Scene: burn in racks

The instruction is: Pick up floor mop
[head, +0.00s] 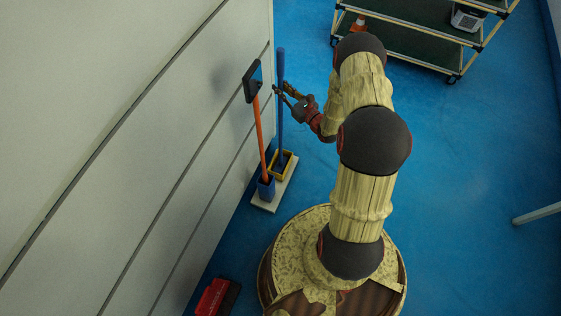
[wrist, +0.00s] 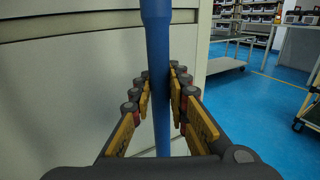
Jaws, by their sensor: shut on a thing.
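A blue pole (head: 281,65), which looks like the handle of the floor mop, stands nearly upright beside the wall. Its lower end goes down to a yellow-rimmed holder (head: 288,160) on a pale base; the mop head cannot be made out. My gripper (head: 279,91) is at the upper part of the pole. In the wrist view the blue pole (wrist: 158,40) runs down between the two fingers of my gripper (wrist: 160,80), which are closed on it.
An orange-handled tool (head: 258,130) with a black head up stands close to the left in a blue holder (head: 266,187). The panelled wall (head: 150,120) is just left. A red box (head: 216,297) lies below. A shelf cart (head: 420,45) stands at the back; blue floor is free rightward.

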